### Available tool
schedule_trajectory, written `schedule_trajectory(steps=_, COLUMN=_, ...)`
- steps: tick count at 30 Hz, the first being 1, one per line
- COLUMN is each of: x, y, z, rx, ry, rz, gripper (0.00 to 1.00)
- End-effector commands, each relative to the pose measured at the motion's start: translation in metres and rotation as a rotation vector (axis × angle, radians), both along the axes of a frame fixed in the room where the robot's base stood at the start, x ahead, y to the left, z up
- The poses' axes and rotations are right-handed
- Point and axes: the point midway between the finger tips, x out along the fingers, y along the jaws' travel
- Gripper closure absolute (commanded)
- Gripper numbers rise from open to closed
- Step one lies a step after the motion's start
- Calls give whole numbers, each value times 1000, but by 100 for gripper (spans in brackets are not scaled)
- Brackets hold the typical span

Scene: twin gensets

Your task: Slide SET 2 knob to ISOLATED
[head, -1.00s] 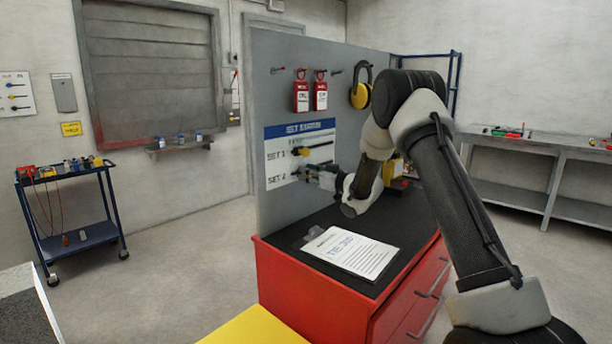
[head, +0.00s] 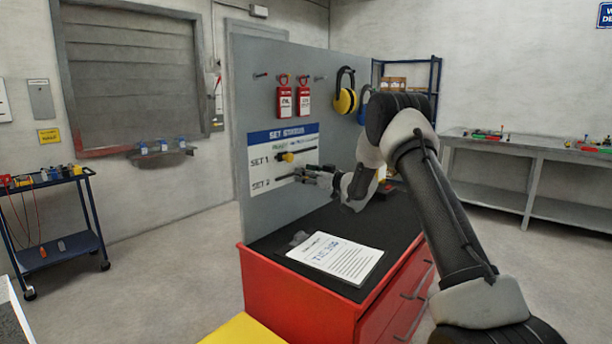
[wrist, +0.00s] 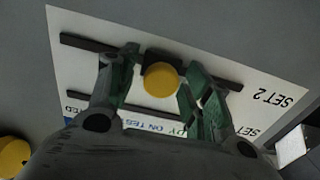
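The status board (head: 262,150) hangs on the grey panel, with a SET 1 row above a SET 2 row. In the wrist view the board appears upside down, and the SET 2 knob (wrist: 161,79) is a yellow round cap on a dark slider in a black slot (wrist: 88,48). My gripper (wrist: 160,85) is open, with one finger on each side of this knob. The right finger looks close to it; a gap shows at the left one. In the head view my gripper (head: 308,174) is at the SET 2 row and hides its knob. The SET 1 knob (head: 288,157) is yellow.
Red tags (head: 284,101) and yellow ear defenders (head: 346,100) hang above on the panel. A red drawer cabinet (head: 300,306) stands below, with a paper sheet (head: 336,256) on its black top. A blue-framed cart (head: 60,246) stands at left. Floor between is clear.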

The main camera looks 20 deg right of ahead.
Motion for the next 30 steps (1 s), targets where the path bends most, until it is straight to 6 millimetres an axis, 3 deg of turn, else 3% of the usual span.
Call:
schedule_trajectory(steps=7, x=-7, y=-6, z=0, rx=0, ry=0, rz=-1, gripper=50)
schedule_trajectory(steps=21, x=-83, y=-62, z=0, rx=1, ry=1, rz=-3, gripper=50)
schedule_trajectory(steps=30, x=-97, y=-71, z=0, rx=-1, ry=-1, rz=0, gripper=50)
